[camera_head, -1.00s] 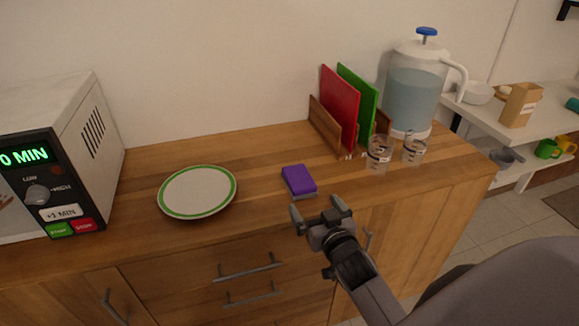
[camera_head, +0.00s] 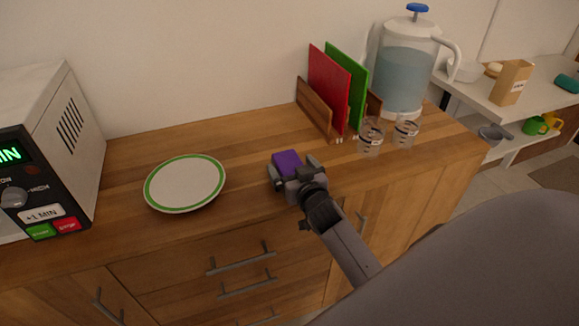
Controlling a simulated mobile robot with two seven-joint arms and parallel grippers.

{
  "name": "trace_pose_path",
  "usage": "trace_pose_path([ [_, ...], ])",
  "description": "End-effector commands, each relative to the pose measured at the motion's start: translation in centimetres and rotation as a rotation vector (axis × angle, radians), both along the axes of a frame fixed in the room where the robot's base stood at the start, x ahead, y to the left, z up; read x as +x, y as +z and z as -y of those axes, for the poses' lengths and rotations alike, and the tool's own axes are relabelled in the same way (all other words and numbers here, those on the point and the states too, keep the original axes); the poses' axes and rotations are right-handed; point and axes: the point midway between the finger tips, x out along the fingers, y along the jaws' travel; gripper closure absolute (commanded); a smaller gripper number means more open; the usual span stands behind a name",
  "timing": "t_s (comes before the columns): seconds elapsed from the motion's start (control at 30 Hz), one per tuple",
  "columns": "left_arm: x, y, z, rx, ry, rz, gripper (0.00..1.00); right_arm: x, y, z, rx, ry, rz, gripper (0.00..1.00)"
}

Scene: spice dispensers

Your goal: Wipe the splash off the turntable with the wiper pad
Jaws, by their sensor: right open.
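The purple wiper pad (camera_head: 286,157) lies on the wooden counter, right of the plate. My right gripper (camera_head: 292,168) is open at the pad's near side, its fingers spread about the pad's width. It hides the pad's near part; I cannot tell whether it touches the pad. No turntable or splash can be made out. The microwave (camera_head: 38,140) at the left edge shows its side and part of its control front, and its inside is hidden. My left gripper is not in view.
A white plate with a green rim (camera_head: 186,183) lies on the counter (camera_head: 240,135). A wooden rack holds a red board (camera_head: 329,88) and a green board (camera_head: 355,82). Two glasses (camera_head: 370,138) and a water dispenser (camera_head: 403,70) stand at the right. A white shelf (camera_head: 485,100) is beyond.

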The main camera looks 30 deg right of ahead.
Motion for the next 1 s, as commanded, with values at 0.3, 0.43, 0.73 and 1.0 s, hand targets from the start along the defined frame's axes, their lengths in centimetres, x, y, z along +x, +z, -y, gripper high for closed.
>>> trace_pose_path([
  [0.3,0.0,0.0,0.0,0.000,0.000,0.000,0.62,0.5,-0.1,0.1,0.000,0.000,0.000,0.00],
  [0.43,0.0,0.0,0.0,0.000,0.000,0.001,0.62,0.5,-0.1,0.1,0.001,0.000,0.000,0.36],
  [0.73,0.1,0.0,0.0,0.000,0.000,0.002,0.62,0.5,0.0,0.1,0.001,0.000,0.001,0.54],
  [1.0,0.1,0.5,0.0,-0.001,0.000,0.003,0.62,0.5,1.6,0.1,-0.001,0.000,0.004,0.54],
])
